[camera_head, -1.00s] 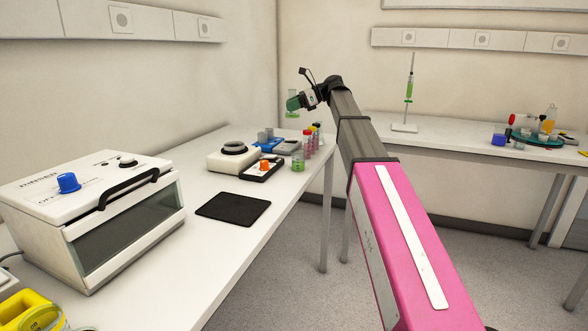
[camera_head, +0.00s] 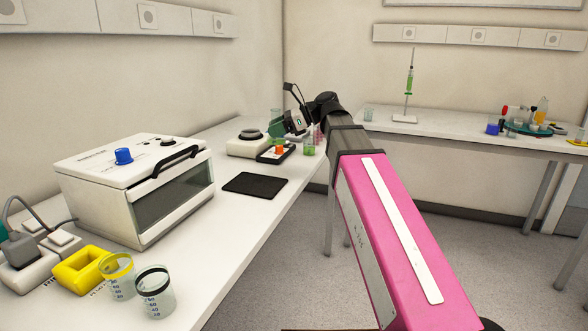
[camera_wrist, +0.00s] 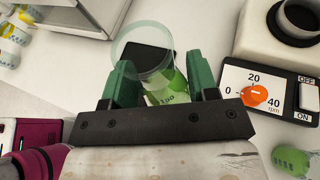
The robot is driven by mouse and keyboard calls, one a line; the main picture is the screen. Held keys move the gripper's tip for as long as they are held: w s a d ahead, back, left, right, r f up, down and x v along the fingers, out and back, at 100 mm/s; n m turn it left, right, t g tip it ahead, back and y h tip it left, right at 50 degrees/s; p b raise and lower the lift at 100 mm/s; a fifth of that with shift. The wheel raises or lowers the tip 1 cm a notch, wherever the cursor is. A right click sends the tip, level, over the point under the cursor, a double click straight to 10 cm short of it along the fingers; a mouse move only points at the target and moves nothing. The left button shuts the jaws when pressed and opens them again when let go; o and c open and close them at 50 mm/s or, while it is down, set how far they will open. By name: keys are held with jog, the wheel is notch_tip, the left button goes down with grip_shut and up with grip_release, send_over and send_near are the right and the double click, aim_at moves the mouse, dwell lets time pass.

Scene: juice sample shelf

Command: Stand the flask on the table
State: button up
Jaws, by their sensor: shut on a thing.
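My gripper (camera_head: 276,130) is shut on a clear glass flask (camera_head: 276,115), held at the stirrer end of the left table. In the wrist view, the green fingers of my gripper (camera_wrist: 163,84) lie on either side of the flask (camera_wrist: 172,84). Its round glass mouth, green liquid and the mark "100" show there. The left table (camera_head: 262,210) is white, with bare surface along its front edge. The wrist view does not show how far the flask's base is above the table.
A white stirrer (camera_head: 244,146) with an orange knob stands close by the flask. A green-filled vessel (camera_head: 309,146) stands right of it. A black mat (camera_head: 255,186) lies flat nearer me. A white box-shaped device (camera_head: 140,190) and two beakers (camera_head: 155,292) stand at the left.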

jog(key=shift+s+f, duration=0.15)
jog(key=shift+f, duration=0.05)
jog(key=w+d+f, duration=0.2)
jog(key=w, duration=0.1)
jog(key=w+d+f, duration=0.2)
jog(key=w, duration=0.1)
jog(key=w+d+f, duration=0.2)
jog(key=w, duration=0.1)
jog(key=shift+d+f, duration=0.25)
jog(key=shift+f, duration=2.15)
jog(key=shift+f, duration=0.15)
jog(key=o, duration=1)
jog(key=shift+c, duration=0.2)
